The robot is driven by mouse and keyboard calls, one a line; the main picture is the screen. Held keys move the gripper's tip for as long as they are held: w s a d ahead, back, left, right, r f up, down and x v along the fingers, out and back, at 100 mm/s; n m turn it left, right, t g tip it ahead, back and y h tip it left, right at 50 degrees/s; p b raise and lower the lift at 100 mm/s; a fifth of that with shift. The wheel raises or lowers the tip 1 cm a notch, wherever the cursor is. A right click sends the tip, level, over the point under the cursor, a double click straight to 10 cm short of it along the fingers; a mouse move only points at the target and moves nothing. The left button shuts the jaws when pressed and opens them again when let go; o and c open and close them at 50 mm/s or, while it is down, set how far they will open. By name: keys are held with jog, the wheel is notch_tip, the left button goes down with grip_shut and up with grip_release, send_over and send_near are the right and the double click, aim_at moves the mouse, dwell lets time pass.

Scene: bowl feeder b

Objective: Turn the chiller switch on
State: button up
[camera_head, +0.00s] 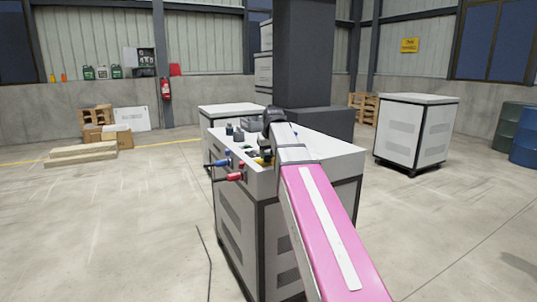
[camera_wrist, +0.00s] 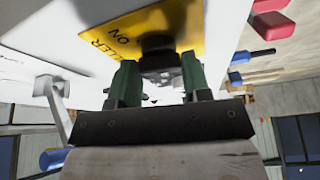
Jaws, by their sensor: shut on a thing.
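The chiller switch (camera_wrist: 158,45) is a dark knob on a yellow plate (camera_wrist: 185,22) in the wrist view. The plate's lettering, upside down there, includes "ON", and part of it is cut off or covered. My gripper (camera_wrist: 157,76) has its two green fingers on either side of the knob, closed on its dark lower part. The knob's exact turn angle cannot be told. In the head view my arm covers most of the gripper and the switch above the white cabinet top (camera_head: 325,147).
Red and blue pipe fittings (camera_head: 235,176) stick out from the cabinet's left side. Small dark parts stand on its top behind the arm. A second white cabinet (camera_head: 415,130) stands at the right. Pallets and boards (camera_head: 80,152) lie at the left. The floor around is mostly clear.

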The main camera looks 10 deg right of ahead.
jog(key=m+h, duration=0.1)
jog(key=m, duration=0.3)
jog(key=shift+a+h, duration=0.2)
jog(key=shift+h, duration=0.2)
jog(key=shift+m+g+h, duration=0.3)
jog(key=shift+m+h, duration=0.2)
jog(key=shift+m, duration=1)
jog(key=o, duration=0.9)
jog(key=shift+o, duration=0.2)
jog(key=v, duration=1)
jog(key=shift+r, duration=0.4)
jog(key=shift+s+a, duration=0.1)
jog(key=shift+s, duration=0.05)
